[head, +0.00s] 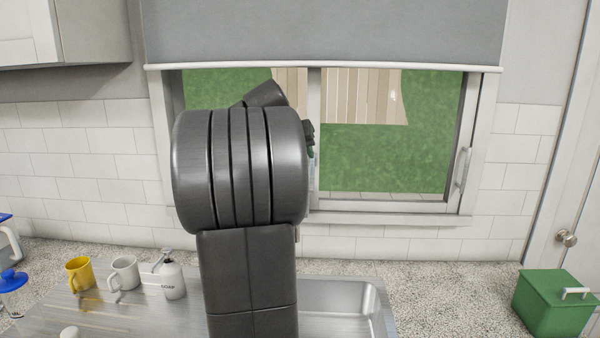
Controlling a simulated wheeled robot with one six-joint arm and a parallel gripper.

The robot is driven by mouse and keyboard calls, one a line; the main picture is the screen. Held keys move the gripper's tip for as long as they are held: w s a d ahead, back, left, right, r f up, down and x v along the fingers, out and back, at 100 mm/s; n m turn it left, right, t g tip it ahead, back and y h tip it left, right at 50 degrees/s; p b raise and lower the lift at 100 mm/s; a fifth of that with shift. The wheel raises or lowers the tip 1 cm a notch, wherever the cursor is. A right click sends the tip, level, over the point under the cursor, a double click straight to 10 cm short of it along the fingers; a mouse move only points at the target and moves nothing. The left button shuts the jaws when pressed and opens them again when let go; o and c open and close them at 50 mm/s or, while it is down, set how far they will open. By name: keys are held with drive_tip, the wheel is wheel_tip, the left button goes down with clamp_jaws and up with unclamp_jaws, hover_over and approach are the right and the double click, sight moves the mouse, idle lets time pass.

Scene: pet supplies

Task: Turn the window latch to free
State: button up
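The window (390,196) is behind the sink, with a central upright frame bar (314,90) and sliding panes. A pale upright handle (462,168) is on the right side of its frame. I cannot make out the latch for certain; my dark arm covers the left and lower middle of the window. A small pale and teal piece (311,158) shows by the central bar, just right of my arm, too small to identify. My gripper is mostly hidden behind my arm; only a small dark part (309,132) shows near the central bar. Its fingers are not visible.
A grey roller blind (320,30) covers the window's top. The sink (345,300) is in front. A green bin (552,303) sits right.

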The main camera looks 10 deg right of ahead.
sight(312, 173)
drive_tip(key=p+x, duration=0.3)
drive_tip(key=x, duration=1)
drive_tip(key=shift+d, duration=0.15)
clamp_jaws()
